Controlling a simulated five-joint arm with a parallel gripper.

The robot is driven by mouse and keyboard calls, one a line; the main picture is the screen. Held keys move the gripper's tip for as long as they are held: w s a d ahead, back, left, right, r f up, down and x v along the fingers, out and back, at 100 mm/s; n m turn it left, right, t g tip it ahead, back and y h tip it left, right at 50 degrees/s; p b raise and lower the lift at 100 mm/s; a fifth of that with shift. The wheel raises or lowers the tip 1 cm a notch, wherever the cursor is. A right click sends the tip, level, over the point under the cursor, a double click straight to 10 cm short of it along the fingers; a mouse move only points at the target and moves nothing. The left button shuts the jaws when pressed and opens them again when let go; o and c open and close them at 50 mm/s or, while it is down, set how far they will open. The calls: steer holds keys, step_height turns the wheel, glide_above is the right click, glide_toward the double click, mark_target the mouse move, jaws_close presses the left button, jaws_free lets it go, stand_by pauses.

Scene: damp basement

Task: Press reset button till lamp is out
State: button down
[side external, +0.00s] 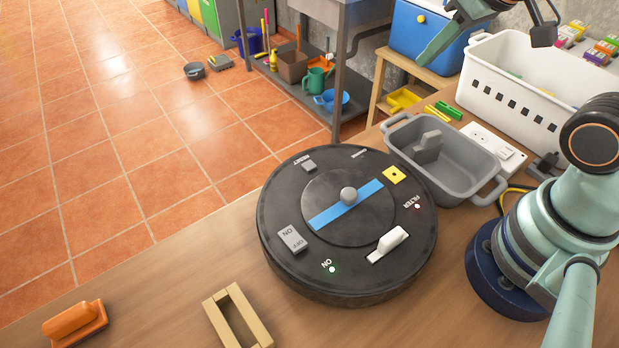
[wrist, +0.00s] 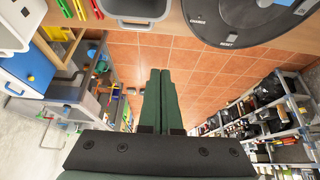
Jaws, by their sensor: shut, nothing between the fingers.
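A round black device (side external: 275,215) lies flat on the wooden table in the side view. Its small grey reset button (side external: 309,165), beside the word RESET, is near its far left rim. A small red lamp (side external: 417,206) is by the word FILTER; a green lamp (side external: 332,269) by ON glows. My gripper (side external: 430,55) is high at the top right, well apart from the device, in front of a blue cooler. In the wrist view its green fingers (wrist: 160,75) are together and empty. The device's rim (wrist: 215,43) shows there at the top right.
A grey tub (side external: 470,150) and a white basket (side external: 510,90) stand right of the device. A wooden frame (side external: 212,308) and an orange handled block (side external: 85,325) lie at the front. A blue cooler (side external: 410,35) stands beyond the table. Tiled floor is open at left.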

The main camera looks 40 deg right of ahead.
steer(key=m+g, duration=0.6)
steer(key=m, duration=1.2)
glide_above(309, 164)
steer(key=shift+f, duration=1.3)
steer(key=shift+f, duration=0.1)
step_height(309, 164, down, 14)
steer(key=shift+r, duration=0.1)
